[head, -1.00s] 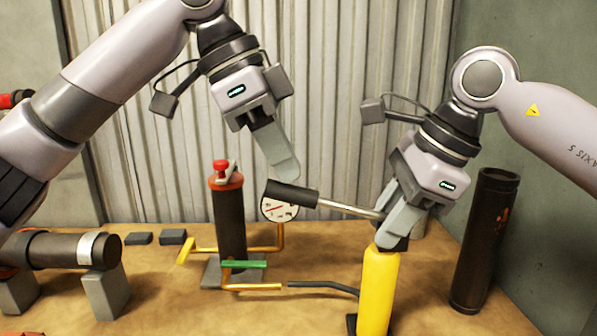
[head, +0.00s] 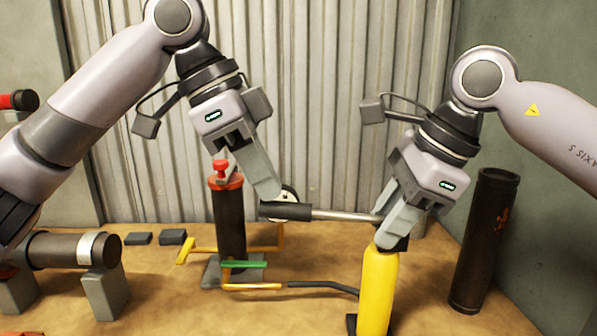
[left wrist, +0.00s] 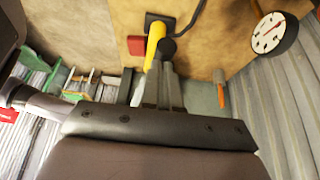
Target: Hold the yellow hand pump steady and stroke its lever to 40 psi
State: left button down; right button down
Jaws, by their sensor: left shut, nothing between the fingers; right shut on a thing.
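The yellow hand pump (head: 377,290) stands upright on the bench at the right of centre. My right gripper (head: 392,238) is shut on its dark top. The lever, a metal rod with a black grip (head: 287,211), reaches left from the pump head, nearly level. My left gripper (head: 270,192) is shut and empty, its fingertips at the upper side of the black grip; whether they touch I cannot tell. The pump (left wrist: 154,42) also shows in the left wrist view beyond my left fingers (left wrist: 164,75). The gauge (left wrist: 267,34) shows a red needle; its figures are too small to read.
A dark riser cylinder (head: 230,225) with a red top stands left of the lever, with yellow and green handles. A dark hose (head: 322,285) runs to the pump. A dark tube (head: 484,240) stands at the right. A horizontal pipe (head: 68,251) rests on blocks at the left.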

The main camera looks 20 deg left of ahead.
pick_arm(q)
jog(key=shift+s+a, duration=0.15)
jog(key=shift+a, duration=0.25)
jog(key=shift+d, duration=0.1)
jog(key=shift+r, duration=0.1)
jog(key=v, duration=1.2)
jog(key=shift+d, duration=0.15)
jog(key=d, duration=0.1)
jog(key=w+d, duration=0.1)
jog(key=d, duration=0.1)
jog(key=w+d+f, duration=0.1)
jog(key=shift+d, duration=0.35)
